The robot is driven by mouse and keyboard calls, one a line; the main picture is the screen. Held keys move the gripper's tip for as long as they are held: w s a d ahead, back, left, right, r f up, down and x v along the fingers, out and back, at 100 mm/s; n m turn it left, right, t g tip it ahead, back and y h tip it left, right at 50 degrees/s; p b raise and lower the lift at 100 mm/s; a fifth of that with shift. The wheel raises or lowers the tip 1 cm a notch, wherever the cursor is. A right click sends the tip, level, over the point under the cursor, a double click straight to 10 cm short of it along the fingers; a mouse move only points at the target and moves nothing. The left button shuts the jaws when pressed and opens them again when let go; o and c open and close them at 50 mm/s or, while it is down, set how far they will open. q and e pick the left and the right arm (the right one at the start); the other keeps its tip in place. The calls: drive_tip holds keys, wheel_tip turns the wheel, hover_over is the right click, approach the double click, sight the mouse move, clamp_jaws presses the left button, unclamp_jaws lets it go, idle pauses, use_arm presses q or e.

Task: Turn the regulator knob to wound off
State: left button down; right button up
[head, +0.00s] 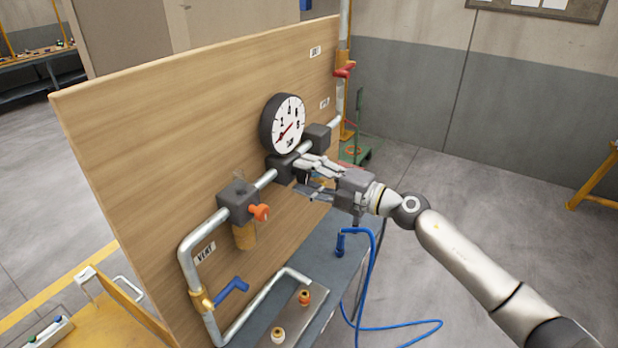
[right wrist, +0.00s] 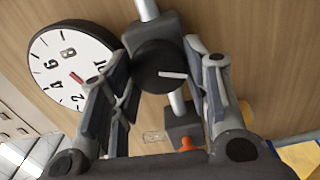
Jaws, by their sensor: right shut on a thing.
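The regulator knob (right wrist: 160,66) is a dark round knob with a white line on its face, seen in the right wrist view on a grey block in the pipe. My right gripper (head: 301,177) reaches it from the right in the head view, and its fingers hide the knob there. In the right wrist view my gripper (right wrist: 157,58) has one finger on each side of the knob and is shut on it. The white line points roughly to the right in that view. The round gauge (head: 289,117) sits above, its red needle toward the lower left. My left gripper is not in view.
The pipe runs along a wooden panel (head: 150,130). An orange knob (head: 259,212), a blue lever (head: 232,289) and a red valve handle (head: 345,70) stick out from it. A blue hose (head: 371,275) hangs at the bench.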

drive_tip(key=shift+f+n+b, duration=0.15)
drive_tip(key=shift+n+b, duration=0.7)
drive_tip(key=shift+n, duration=1.45)
drive_tip(key=o, duration=1)
drive_tip(key=shift+s+d, duration=0.25)
drive_tip(key=shift+d, duration=0.2)
drive_tip(key=v, duration=1.1)
